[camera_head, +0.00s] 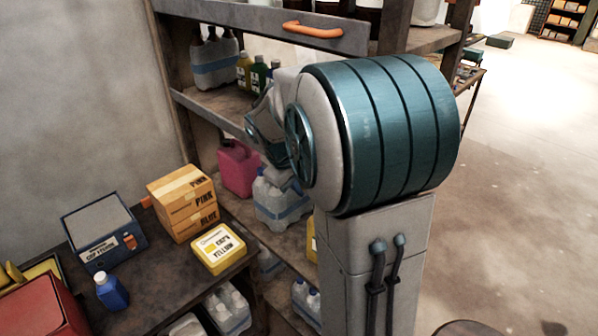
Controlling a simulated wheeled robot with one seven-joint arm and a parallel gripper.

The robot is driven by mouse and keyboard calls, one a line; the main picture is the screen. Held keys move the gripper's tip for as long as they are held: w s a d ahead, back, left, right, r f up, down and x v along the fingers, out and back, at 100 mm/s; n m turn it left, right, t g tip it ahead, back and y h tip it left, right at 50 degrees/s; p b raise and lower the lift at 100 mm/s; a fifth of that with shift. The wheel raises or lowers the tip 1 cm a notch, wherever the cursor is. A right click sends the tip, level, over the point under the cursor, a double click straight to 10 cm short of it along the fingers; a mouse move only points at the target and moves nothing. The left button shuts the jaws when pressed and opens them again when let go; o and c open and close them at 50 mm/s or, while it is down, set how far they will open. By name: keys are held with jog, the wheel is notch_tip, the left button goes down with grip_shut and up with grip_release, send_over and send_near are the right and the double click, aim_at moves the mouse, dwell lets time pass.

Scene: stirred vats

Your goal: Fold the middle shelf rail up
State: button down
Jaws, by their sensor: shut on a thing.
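A shelf rack stands at the back. Its upper rail (255,22) is a wide grey plate standing upright with an orange handle (311,29). Below it, the front edge of the middle shelf (207,112) shows as a narrow grey strip on the left. It runs behind my arm, which hides the rest, so I cannot tell how its rail sits or see a handle on it. My arm reaches in at the middle shelf's height. My gripper's fingers are hidden behind the arm.
Dark bottles (213,58) and small green and yellow bottles stand on the middle shelf. A pink jug (238,166) and clear bottles (279,203) are below. A table at left holds cardboard boxes (184,203), a yellow box (218,247) and a blue box (104,233). Floor at right is clear.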

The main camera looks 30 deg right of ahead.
jog(key=shift+w+d+r+g+y+p, duration=0.1)
jog(key=shift+d+r+g+y+p, duration=0.15)
jog(key=shift+y+p, duration=0.45)
jog(key=shift+d+r+g+y+p, duration=0.15)
jog(key=shift+r+y+p, duration=0.2)
jog(key=shift+p, duration=0.55)
jog(key=shift+f, duration=0.2)
jog(key=c, duration=1.8)
grip_release()
jog(key=shift+r, duration=0.1)
jog(key=b+v, duration=0.1)
jog(key=v, duration=0.5)
jog(key=b+v, duration=0.1)
jog(key=v, duration=0.6)
jog(key=shift+w+d+r, duration=0.15)
jog(key=shift+r, duration=0.2)
